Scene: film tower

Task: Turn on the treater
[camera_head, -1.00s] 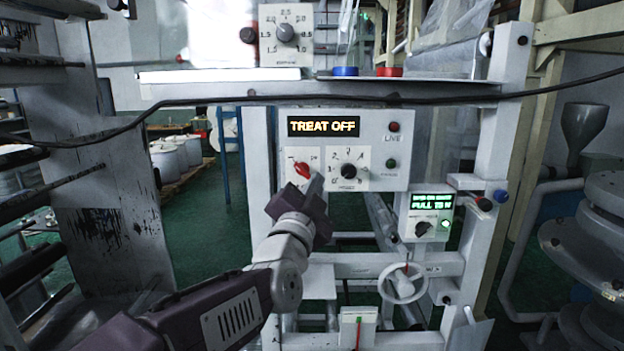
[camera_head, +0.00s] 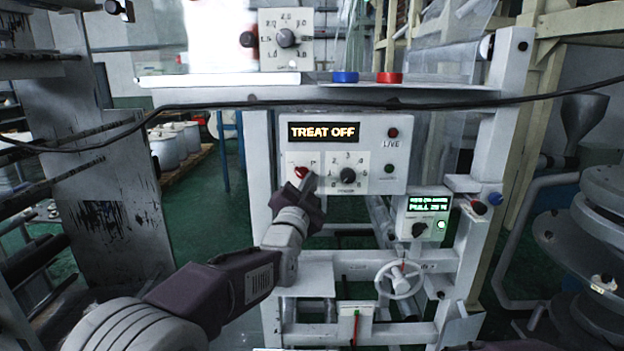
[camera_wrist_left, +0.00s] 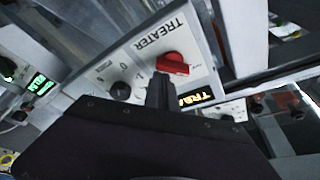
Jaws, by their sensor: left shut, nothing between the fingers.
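The treater panel (camera_head: 391,151) is a pale box on a white frame, with a lit display (camera_head: 323,132) reading "TREAT OFF". Its red knob (camera_head: 301,172) sits at the panel's lower left. In the left wrist view the red knob (camera_wrist_left: 172,63) shows beside the word "TREATER". My left gripper (camera_head: 308,183) is shut and empty, its tips right at the red knob; I cannot tell whether they touch it. In the left wrist view its fingers (camera_wrist_left: 160,88) end just beside the knob. My right gripper is not in view.
A black knob (camera_head: 347,175) is just right of the red one. A black cable (camera_head: 430,104) crosses above the panel. A smaller box with a green display (camera_head: 428,205) and a handwheel (camera_head: 400,279) are at lower right. Blue (camera_head: 345,77) and red (camera_head: 390,78) caps sit on the ledge above.

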